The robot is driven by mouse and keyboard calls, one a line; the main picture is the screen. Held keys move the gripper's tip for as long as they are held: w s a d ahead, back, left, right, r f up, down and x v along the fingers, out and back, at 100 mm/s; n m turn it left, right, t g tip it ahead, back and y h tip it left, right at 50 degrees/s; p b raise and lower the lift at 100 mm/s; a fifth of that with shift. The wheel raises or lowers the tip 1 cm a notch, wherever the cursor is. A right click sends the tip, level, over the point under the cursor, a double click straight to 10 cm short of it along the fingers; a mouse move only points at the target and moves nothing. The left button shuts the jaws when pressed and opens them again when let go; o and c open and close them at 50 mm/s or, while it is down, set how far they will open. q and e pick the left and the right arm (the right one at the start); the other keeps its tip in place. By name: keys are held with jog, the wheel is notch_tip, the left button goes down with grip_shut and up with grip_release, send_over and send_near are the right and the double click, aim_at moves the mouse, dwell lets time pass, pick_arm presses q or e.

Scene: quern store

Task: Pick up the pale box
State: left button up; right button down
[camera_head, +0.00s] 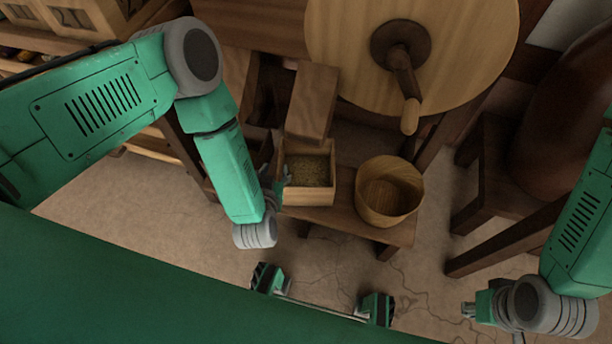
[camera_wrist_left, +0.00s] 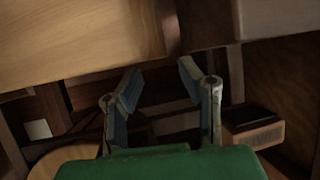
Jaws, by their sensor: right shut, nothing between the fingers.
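The pale box (camera_head: 309,197) is a square, open-topped wooden box with grainy yellow-brown stuff inside. It stands upright on a low wooden bench below a wooden chute in the head view. My left gripper (camera_head: 282,182) is at the box's left side, partly hidden by my forearm; contact cannot be made out. In the left wrist view its two fingers (camera_wrist_left: 160,72) are apart with nothing between them. A large pale wooden surface fills that view's upper left; I cannot tell whether it is the box. My right gripper (camera_head: 474,309) is shut and empty, low at the right, away from the box.
A round wooden tub (camera_head: 388,195) stands right of the box on the bench (camera_head: 350,224). The chute (camera_head: 312,100) hangs close above the box's back. A big round wheel with a crank handle (camera_head: 410,115) is behind. A dark stand is at right.

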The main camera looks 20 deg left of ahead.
aim_at(279, 159)
pick_arm(q)
jog(key=b+x, duration=0.1)
jog(key=x, duration=0.2)
jog(key=b+x, duration=0.2)
jog(key=x, duration=0.1)
jog(key=shift+d+f, duration=0.1)
jog(key=shift+d, duration=0.1)
jog(key=shift+a, duration=0.15)
grip_shut()
